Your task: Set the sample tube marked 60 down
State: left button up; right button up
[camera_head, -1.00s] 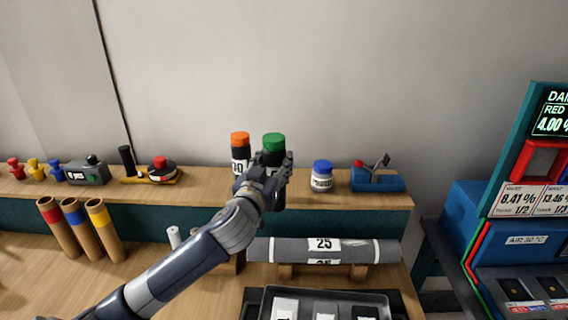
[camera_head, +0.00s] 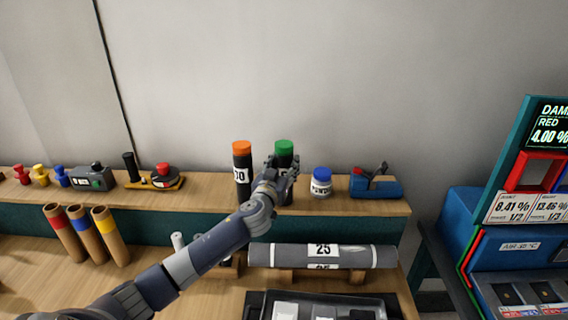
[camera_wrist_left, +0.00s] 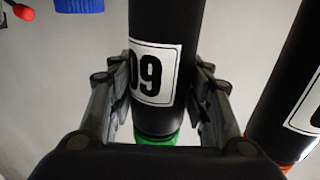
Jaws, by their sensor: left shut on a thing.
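The sample tube marked 60 is black with a green cap (camera_head: 284,147) and stands upright over the back shelf. In the left wrist view the tube (camera_wrist_left: 160,25) appears inverted, its white label reading upside down. My left gripper (camera_head: 283,170) is shut around the tube, with one finger on each side in the wrist view (camera_wrist_left: 155,95). The hand hides much of the tube's lower part, so I cannot tell whether its base touches the shelf. My right gripper is not in view.
An orange-capped black tube (camera_head: 242,170) stands close on the left. A blue-lidded jar (camera_head: 321,183) and a blue tool (camera_head: 376,186) stand on the right of the shelf (camera_head: 215,190). A grey roll marked 25 (camera_head: 290,255) lies in front, below.

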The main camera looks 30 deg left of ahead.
pick_arm(q)
jog(key=shift+f, duration=0.2)
jog(key=o, duration=1.1)
jog(key=shift+r, duration=0.1)
jog(key=shift+r, duration=0.25)
jog(key=b+v, duration=0.3)
jog(key=v, duration=0.9)
jog(key=shift+f, duration=0.15)
